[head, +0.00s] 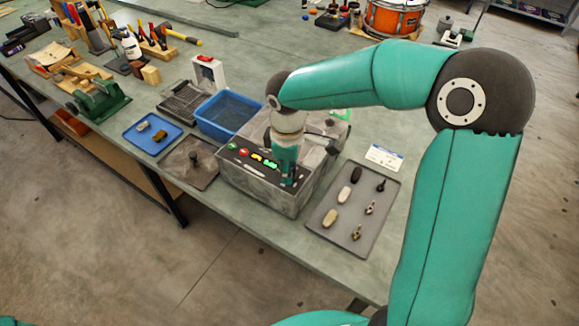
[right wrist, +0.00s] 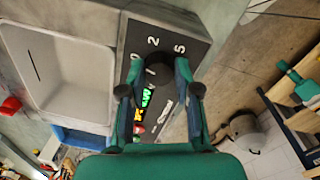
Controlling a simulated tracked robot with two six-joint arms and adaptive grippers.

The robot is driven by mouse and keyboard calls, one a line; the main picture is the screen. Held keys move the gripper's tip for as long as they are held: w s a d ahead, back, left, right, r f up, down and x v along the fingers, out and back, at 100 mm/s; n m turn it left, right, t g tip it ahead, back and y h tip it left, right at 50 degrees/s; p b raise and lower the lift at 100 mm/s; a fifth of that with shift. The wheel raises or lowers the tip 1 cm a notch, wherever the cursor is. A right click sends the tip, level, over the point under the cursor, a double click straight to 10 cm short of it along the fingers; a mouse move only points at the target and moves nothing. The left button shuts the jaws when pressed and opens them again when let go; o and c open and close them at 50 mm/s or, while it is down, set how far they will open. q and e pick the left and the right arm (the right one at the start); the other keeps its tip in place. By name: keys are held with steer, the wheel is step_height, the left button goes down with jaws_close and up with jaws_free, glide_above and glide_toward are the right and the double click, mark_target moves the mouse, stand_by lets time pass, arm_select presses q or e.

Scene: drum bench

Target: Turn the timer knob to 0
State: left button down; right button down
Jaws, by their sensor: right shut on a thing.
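The timer knob (right wrist: 159,67) is dark and round, on a black panel (right wrist: 136,44) with white numbers 0, 2 and 5 around its far side in the right wrist view. My right gripper (right wrist: 157,76) has one finger on each side of the knob and is shut on it. I cannot clearly read where the knob points. In the head view, the right gripper (head: 289,180) reaches down to the front right of the grey machine's panel (head: 240,161), hiding the knob. The grey machine (head: 262,195) has red, yellow and green buttons. My left gripper is out of view.
A grey tray (head: 337,240) with several small parts lies right of the machine. A blue basket (head: 214,131), a dark tray (head: 181,176) and a blue tray (head: 136,147) lie left. A white card (head: 384,158) lies behind the grey tray. The bench's front edge is close.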

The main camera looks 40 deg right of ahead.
steer(key=shift+w+r+n, duration=0.1)
steer(key=shift+n, duration=1.1)
steer(key=c, duration=0.8)
jaws_free()
steer(key=r, duration=1.1)
steer(key=shift+s+a+r, duration=0.15)
steer(key=shift+s+r, duration=0.1)
steer(key=shift+r, duration=0.15)
steer(key=shift+s+f, duration=0.1)
